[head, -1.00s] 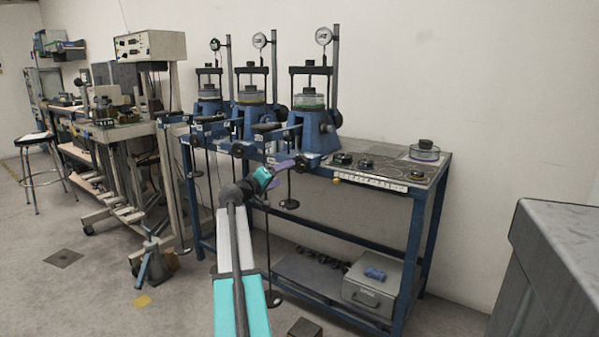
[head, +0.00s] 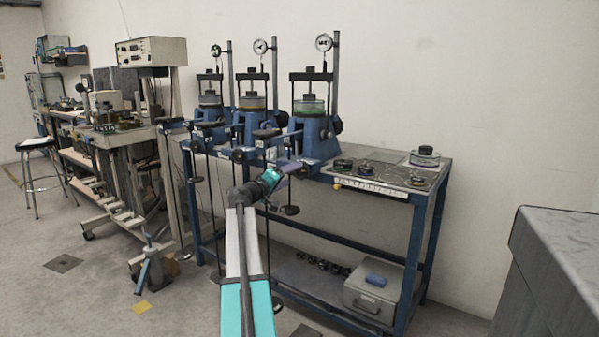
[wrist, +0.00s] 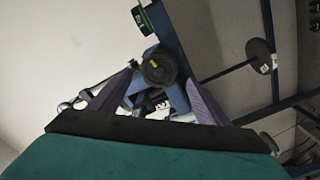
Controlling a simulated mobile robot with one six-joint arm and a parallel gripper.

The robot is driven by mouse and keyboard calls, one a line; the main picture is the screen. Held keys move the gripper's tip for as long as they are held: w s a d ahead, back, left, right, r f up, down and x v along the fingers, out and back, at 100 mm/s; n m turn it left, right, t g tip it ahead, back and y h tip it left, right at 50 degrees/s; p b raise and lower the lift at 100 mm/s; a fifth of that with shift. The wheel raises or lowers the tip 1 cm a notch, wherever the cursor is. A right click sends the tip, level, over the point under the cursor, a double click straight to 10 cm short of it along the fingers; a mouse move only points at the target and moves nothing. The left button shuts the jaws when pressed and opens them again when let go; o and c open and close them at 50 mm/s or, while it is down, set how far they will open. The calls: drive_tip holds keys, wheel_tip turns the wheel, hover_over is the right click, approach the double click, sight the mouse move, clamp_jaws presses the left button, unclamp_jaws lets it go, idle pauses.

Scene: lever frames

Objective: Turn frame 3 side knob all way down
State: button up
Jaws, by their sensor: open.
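Three blue lever frames stand in a row on the blue bench. The nearest, rightmost frame (head: 317,138) carries a clear cell with a green band and a dial gauge on top. Its dark round side knob (head: 336,124) sticks out at its right side. My gripper (head: 297,169) is in front of this frame, lower than the knob in the picture. In the wrist view, my gripper (wrist: 160,80) has its purple fingers apart, and a dark round knob (wrist: 159,68) on a blue body shows between them. I cannot tell how far it is from the fingertips. The gripper holds nothing.
The bench top right of the frames (head: 400,178) bears several small dark-rimmed rings and a clear dish (head: 424,157). Weight hangers (head: 290,210) hang before the bench. A grey case (head: 372,295) sits on the lower shelf. A grey counter (head: 570,260) stands at right.

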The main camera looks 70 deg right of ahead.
sight(298, 170)
drive_tip(key=p+x, duration=0.1)
drive_tip(key=x, duration=0.5)
drive_tip(key=shift+d+r, duration=0.1)
drive_tip(key=shift+d, duration=0.3)
drive_tip(key=shift+s+d, duration=0.1)
drive_tip(key=shift+d, duration=0.05)
drive_tip(key=shift+c, duration=0.7)
drive_tip(key=c, duration=1.3)
drive_tip(key=n+p, duration=0.2)
drive_tip(key=p, duration=0.3)
drive_tip(key=shift+r+p, duration=0.15)
drive_tip(key=shift+p, duration=0.2)
drive_tip(key=n+p, duration=0.2)
drive_tip(key=p, duration=0.2)
drive_tip(key=n+p, duration=0.2)
drive_tip(key=p, duration=0.2)
drive_tip(key=shift+d+r, duration=0.1)
drive_tip(key=shift+r, duration=0.1)
drive_tip(key=n+p, duration=0.3)
drive_tip(key=shift+n, duration=0.4)
drive_tip(key=o, duration=1.1)
drive_tip(key=shift+n+p, duration=0.3)
drive_tip(key=o, duration=0.3)
drive_tip(key=shift+w+f, duration=0.2)
drive_tip(key=shift+f, duration=0.05)
drive_tip(key=shift+o, duration=0.2)
drive_tip(key=shift+s+f, duration=0.1)
